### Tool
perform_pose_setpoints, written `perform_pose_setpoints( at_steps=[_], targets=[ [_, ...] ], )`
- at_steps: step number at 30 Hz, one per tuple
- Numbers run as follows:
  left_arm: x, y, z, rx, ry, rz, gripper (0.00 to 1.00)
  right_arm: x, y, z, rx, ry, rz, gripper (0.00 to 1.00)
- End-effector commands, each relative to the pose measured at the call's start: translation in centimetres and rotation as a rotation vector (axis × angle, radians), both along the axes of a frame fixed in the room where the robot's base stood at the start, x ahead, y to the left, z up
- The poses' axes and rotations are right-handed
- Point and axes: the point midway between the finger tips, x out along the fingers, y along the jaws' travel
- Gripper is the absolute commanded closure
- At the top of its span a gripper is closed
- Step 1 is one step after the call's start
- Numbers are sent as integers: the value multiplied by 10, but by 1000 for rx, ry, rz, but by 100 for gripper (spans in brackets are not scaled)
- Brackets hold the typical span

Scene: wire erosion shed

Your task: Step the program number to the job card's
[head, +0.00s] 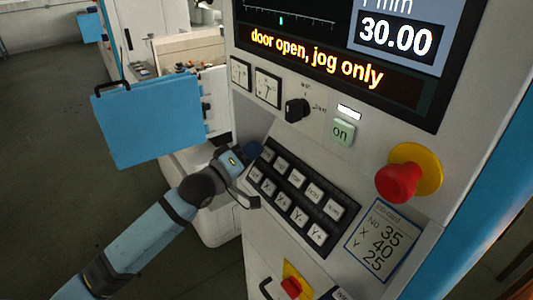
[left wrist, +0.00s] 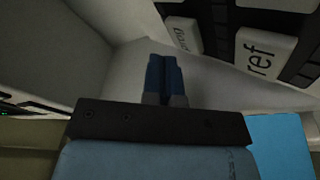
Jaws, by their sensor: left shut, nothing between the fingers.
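The job card (head: 383,237) on the white machine panel reads No 35, X 40, Y 25. The screen (head: 348,55) shows "door open, jog only" and 30.00; its top is cut off and no program number shows. The black keypad (head: 297,197) has two rows of pale keys, the lower ones including Y- and Y+. My left gripper (head: 252,150) is shut and empty at the keypad's upper left edge; I cannot tell whether it touches. In the left wrist view its blue fingers (left wrist: 165,75) are together, left of the "ref" key (left wrist: 264,53). My right gripper is out of view.
A red emergency button (head: 399,182) on a yellow plate sticks out right of the keypad. A black rotary knob (head: 296,110), a green "on" button (head: 342,132) and two gauges (head: 254,80) sit above. A blue door (head: 148,118) stands open at left. Another red knob (head: 291,287) is below.

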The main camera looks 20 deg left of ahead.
Motion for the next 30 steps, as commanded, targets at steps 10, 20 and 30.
perform_pose_setpoints(
  at_steps=[10,20,30],
  targets=[
    [0,0,0,0,0,0,100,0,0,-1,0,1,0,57],
    [2,-1,-1,0,0,0,100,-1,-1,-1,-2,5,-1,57],
    [6,-4,-5,0,0,0,100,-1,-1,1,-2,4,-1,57]
  ],
)
